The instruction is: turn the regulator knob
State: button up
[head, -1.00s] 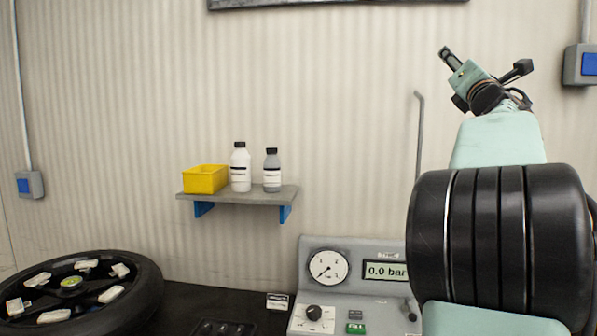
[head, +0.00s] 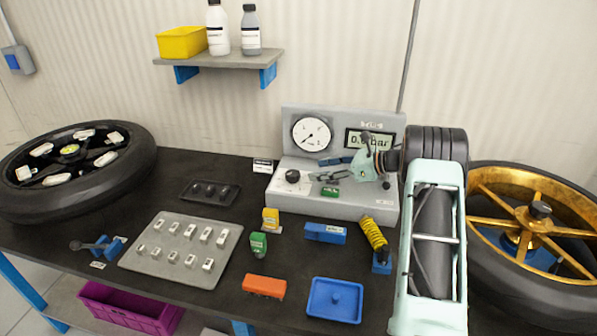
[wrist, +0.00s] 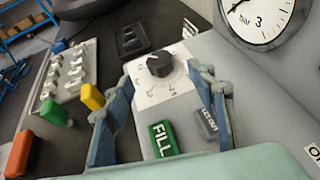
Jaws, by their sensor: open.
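The regulator knob (head: 293,176) is a small black dial on a white scale plate on the left of the grey test console (head: 345,203). In the wrist view the knob (wrist: 160,63) stands between and beyond my gripper's fingertips (wrist: 166,88), apart from both. My gripper (head: 327,169) is open and empty over the console, to the right of the knob. A green FILL button (wrist: 163,140) and a grey lock-out button (wrist: 208,124) sit nearer than the knob. The gauge (head: 311,133) needle points low left, and the display (head: 368,139) is partly hidden by my arm.
A black tray (head: 209,192), a grey weight plate (head: 135,262), a blue dish (head: 335,300) and a yellow spring (head: 375,235) occupy the dark bench. A shelf (head: 220,57) hangs behind.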

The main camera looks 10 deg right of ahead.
aim_at(294, 173)
jog(key=shift+a+f, duration=0.2)
jog(key=shift+a, duration=0.15)
jog(key=p+x, duration=0.1)
jog(key=x, duration=0.9)
jog(key=shift+w, duration=0.1)
jog(key=c, duration=1.2)
jog(key=shift+o, duration=0.2)
